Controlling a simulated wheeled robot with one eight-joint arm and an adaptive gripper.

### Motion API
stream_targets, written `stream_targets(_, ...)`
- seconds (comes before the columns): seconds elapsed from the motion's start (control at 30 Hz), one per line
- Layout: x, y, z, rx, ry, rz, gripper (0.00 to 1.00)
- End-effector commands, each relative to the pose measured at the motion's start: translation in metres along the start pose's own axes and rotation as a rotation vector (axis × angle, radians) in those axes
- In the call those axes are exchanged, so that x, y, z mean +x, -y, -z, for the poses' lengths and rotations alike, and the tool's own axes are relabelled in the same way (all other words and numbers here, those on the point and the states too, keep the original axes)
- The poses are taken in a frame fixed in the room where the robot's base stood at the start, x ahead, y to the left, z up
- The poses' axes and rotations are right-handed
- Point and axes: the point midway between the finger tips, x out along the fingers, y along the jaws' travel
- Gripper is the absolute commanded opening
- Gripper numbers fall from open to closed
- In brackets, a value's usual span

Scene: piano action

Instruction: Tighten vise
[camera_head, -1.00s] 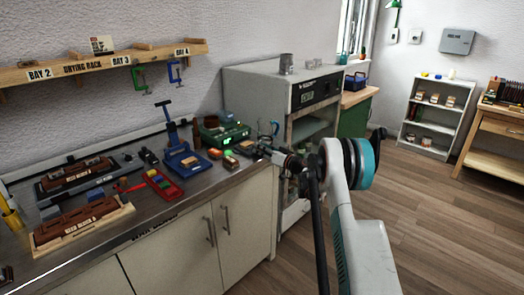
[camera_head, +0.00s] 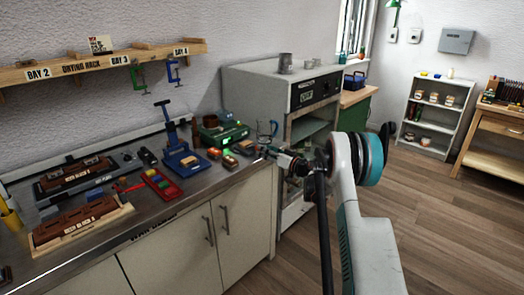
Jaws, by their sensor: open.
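The blue vise (camera_head: 183,160) stands on the metal worktop, with a tall T-shaped handle rising at its back left. A small tan and dark piece shows at its front; I cannot tell whether it is clamped. My gripper (camera_head: 262,151) is at the right end of the worktop, to the right of the vise and apart from it. It is open, small in view and partly hidden by my own wrist. I see nothing held in it.
A green device (camera_head: 222,132) and small blocks (camera_head: 230,162) stand between the vise and my gripper. A red tray (camera_head: 161,184) lies left of the vise. A grey oven-like cabinet (camera_head: 285,88) stands behind my arm. Wooden floor is clear at right.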

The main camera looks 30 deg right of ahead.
Motion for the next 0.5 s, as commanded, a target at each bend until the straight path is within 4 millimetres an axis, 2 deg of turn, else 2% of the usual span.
stream_targets(0.1,-0.027,-0.001,0.001,0.000,-0.001,-0.003,0.45)
stream_targets(0.3,-0.063,-0.001,0.000,0.000,0.000,-0.002,0.45)
stream_targets(0.5,-0.083,0.000,0.000,0.000,0.000,-0.001,0.45)
